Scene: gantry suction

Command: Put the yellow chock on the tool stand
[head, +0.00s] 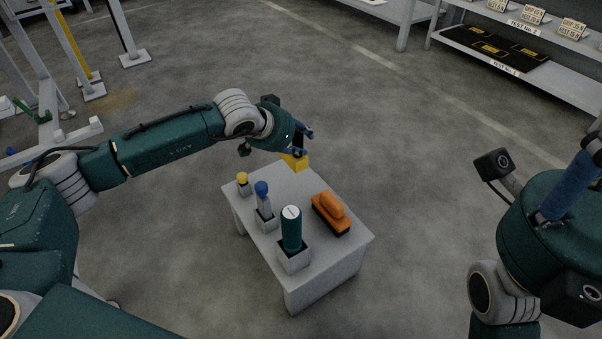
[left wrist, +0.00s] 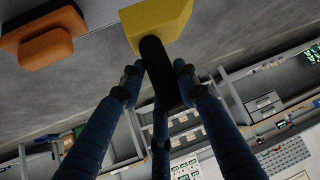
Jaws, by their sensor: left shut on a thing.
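The yellow chock (head: 295,161) is at the far edge of the small grey tool stand (head: 330,262). In the left wrist view the yellow chock (left wrist: 160,22) has a black grip between my blue fingers. My left gripper (head: 303,143) is shut on it. Whether the chock touches the stand top or is held just above it, I cannot tell. Part of my right gripper (head: 572,183), a blue finger, shows at the right edge, well away from the stand; its opening is not clear.
On the stand are an orange brush (head: 331,211), a dark green cylinder (head: 291,229) in a holder, a blue-capped tool (head: 262,191) and a small yellow-topped item (head: 242,179). A shelf (head: 530,60) stands at the far right. Open floor surrounds the stand.

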